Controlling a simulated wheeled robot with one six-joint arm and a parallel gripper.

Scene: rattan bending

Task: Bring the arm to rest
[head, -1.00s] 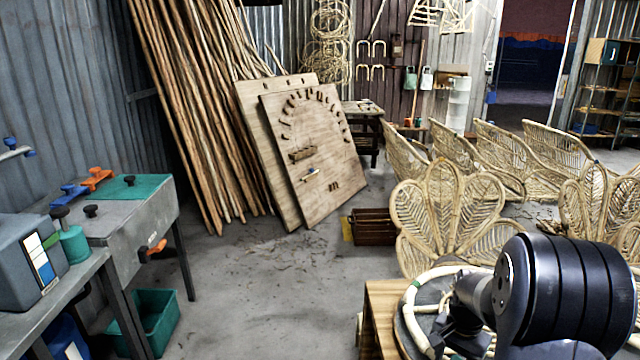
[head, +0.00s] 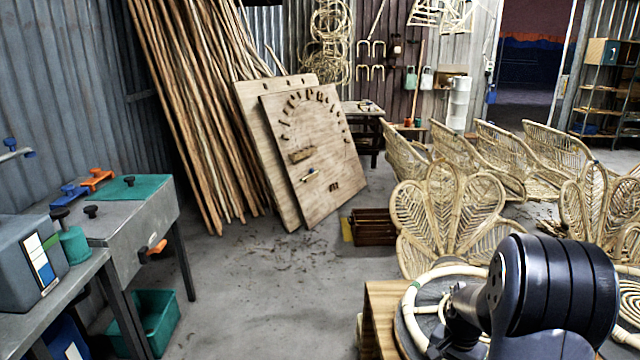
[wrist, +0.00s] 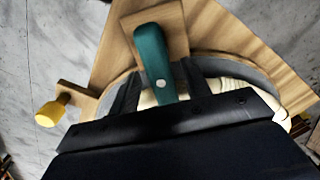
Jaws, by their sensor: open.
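My gripper (wrist: 158,92) is open, its two dark fingers apart above a wooden bending fixture in the wrist view. A green lever (wrist: 152,62) with a pale pivot shows between and beyond the fingers. Pale rattan (wrist: 228,86) lies in a curve around the grey round former (wrist: 216,67), partly hidden by my gripper. In the head view my dark arm is at the lower right. It covers part of the rattan ring (head: 424,285), which lies on a round former on the wooden stand (head: 380,312). I cannot tell whether the fingers touch anything.
A yellow knob (wrist: 52,112) sticks out at the fixture's left side. Woven rattan chair backs (head: 452,212) stand close behind the stand. A grey workbench (head: 130,225) and green bin (head: 152,315) are at the left. The floor between is mostly clear.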

